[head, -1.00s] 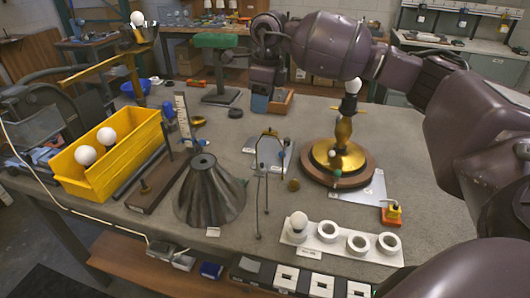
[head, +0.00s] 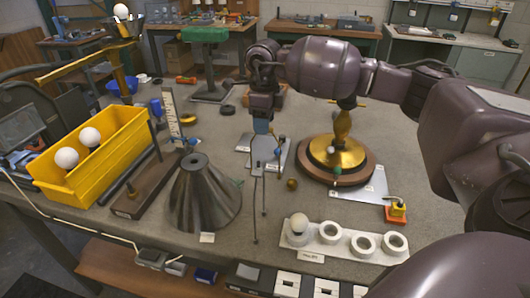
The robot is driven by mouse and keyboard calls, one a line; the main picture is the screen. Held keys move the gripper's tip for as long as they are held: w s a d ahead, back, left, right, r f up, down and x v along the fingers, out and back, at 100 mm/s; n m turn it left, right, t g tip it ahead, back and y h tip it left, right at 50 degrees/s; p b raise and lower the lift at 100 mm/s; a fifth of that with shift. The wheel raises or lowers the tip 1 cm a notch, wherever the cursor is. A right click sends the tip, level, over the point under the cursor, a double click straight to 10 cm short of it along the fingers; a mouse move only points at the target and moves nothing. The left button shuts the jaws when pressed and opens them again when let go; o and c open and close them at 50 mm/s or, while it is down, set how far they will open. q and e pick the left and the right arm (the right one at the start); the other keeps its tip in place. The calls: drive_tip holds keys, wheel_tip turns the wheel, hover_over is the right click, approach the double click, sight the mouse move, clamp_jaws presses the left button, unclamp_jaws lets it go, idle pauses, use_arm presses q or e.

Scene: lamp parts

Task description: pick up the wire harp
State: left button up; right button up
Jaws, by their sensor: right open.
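The wire harp (head: 279,153) is a thin upright loop near the middle of the table, in front of a pale grey plate (head: 242,145). Its top is hidden behind my right gripper. My right gripper (head: 262,132) is open, points down and is right at the upper part of the harp. I cannot tell whether the harp's wires are between the fingers or behind them. My left gripper is not in view.
A dark cone shade (head: 202,195) stands to the left of the harp. A brass lamp base (head: 337,154) on a wooden disc stands to the right. A white holder (head: 329,233) with a bulb is at the front. A yellow bin (head: 118,152) with bulbs is at the left.

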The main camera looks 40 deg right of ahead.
drive_tip(key=f, duration=0.2)
drive_tip(key=s+f, duration=0.1)
drive_tip(key=shift+d+f, duration=0.15)
drive_tip(key=shift+f, duration=0.2)
drive_tip(key=shift+w+f, duration=0.1)
drive_tip(key=shift+f, duration=0.2)
drive_tip(key=shift+c, duration=0.3)
clamp_jaws()
